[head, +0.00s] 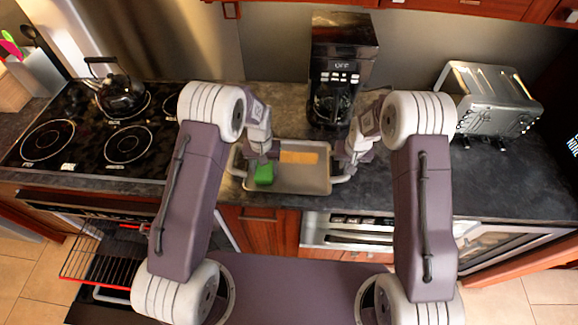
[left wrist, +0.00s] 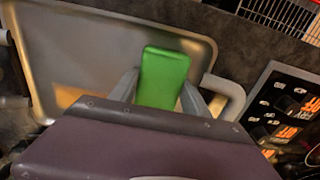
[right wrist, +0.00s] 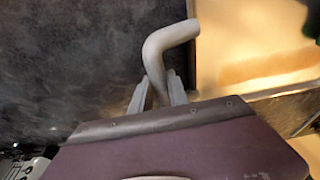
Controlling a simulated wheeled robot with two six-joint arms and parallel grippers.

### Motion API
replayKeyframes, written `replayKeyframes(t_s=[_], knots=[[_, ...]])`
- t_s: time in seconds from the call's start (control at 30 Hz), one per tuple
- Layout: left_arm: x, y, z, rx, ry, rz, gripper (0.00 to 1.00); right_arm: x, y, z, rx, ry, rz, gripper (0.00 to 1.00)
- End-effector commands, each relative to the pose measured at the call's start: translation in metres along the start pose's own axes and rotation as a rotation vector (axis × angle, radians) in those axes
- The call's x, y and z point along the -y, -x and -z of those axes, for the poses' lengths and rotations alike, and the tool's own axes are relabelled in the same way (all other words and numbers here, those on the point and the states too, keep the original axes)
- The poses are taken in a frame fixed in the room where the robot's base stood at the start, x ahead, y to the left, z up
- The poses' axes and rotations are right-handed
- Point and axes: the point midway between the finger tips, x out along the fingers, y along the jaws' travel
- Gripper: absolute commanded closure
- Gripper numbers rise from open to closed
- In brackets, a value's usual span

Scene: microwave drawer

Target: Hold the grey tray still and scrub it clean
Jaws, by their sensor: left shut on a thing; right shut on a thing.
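The grey tray (head: 302,180) lies on the dark counter, with a bent handle at each end. A tan stain (head: 299,157) shows on its floor; it also shows in the left wrist view (left wrist: 68,97). My left gripper (head: 264,161) is shut on a green sponge (head: 264,175) over the left part of the tray, left of the stain. The sponge stands up between the fingers in the left wrist view (left wrist: 165,78). Whether it touches the tray I cannot tell. My right gripper (head: 347,168) is shut on the tray's right handle (right wrist: 165,45).
A black coffee maker (head: 342,70) stands behind the tray, close to my right gripper. A silver toaster (head: 488,98) is at the right, and a stove (head: 85,135) with a black kettle (head: 120,95) is at the left. The counter (head: 400,185) right of the tray is clear.

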Motion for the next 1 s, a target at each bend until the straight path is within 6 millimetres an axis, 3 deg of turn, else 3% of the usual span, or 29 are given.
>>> replayKeyframes(t_s=[0.2, 0.6, 1.0], knots=[[0.000, 0.002, 0.003, -0.001, 0.000, 0.000, 1.00, 0.000, 0.000, 0.000, -0.001, -0.001, 0.000, 1.00], [-0.001, 0.003, 0.037, -0.002, 0.000, -0.001, 1.00, 0.000, 0.000, 0.000, -0.001, -0.001, 0.001, 1.00], [-0.001, 0.003, 0.039, -0.002, 0.000, -0.001, 1.00, 0.000, 0.000, 0.000, 0.000, 0.000, 0.000, 1.00]])
